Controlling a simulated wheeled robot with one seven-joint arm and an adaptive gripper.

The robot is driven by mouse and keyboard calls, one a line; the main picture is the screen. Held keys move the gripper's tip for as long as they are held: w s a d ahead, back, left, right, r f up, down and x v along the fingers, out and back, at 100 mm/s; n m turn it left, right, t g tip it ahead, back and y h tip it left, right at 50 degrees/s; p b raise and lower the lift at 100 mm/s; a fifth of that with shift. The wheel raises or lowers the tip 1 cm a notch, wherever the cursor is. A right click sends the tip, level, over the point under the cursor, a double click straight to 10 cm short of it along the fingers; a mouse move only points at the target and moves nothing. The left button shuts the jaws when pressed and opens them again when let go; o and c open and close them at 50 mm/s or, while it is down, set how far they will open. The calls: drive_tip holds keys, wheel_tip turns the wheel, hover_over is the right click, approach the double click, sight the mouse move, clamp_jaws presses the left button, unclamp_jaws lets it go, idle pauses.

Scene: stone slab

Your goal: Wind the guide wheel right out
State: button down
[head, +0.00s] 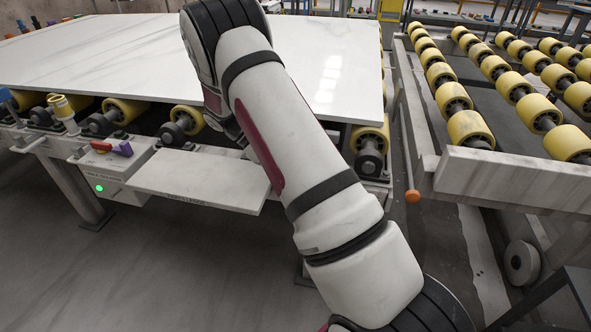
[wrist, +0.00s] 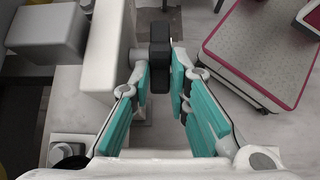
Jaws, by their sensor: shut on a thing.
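In the wrist view my gripper (wrist: 161,84) has its teal fingers on both sides of a black knob-like part (wrist: 160,52) and is shut on it. This part sits beside a pale grey block, with a short grey piece between them. I cannot tell which part of the guide wheel it is. In the head view my arm hides the gripper and what it holds.
A white stone slab (head: 110,50) lies on yellow rollers. A pale shelf (head: 195,180) and a control box with a green light (head: 99,188) front the table. An orange-knobbed lever (head: 412,196) hangs beside the roller conveyor (head: 500,175) at right. The left foreground floor is clear.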

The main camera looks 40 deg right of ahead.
drive_tip(key=shift+w+a+f+g+h+b, duration=0.2)
drive_tip(key=shift+f+g+h+b, duration=0.15)
drive_tip(key=shift+g+h+b, duration=0.25)
drive_tip(key=shift+w+a+f+g+h+b, duration=0.15)
drive_tip(key=shift+f+g+h+b, duration=0.2)
drive_tip(key=shift+g, duration=0.45)
drive_tip(key=shift+d, duration=0.1)
drive_tip(key=c, duration=1.8)
unclamp_jaws()
drive_tip(key=v, duration=1)
drive_tip(key=shift+w, duration=0.2)
drive_tip(key=shift+v, duration=0.8)
drive_tip(key=shift+s, duration=0.1)
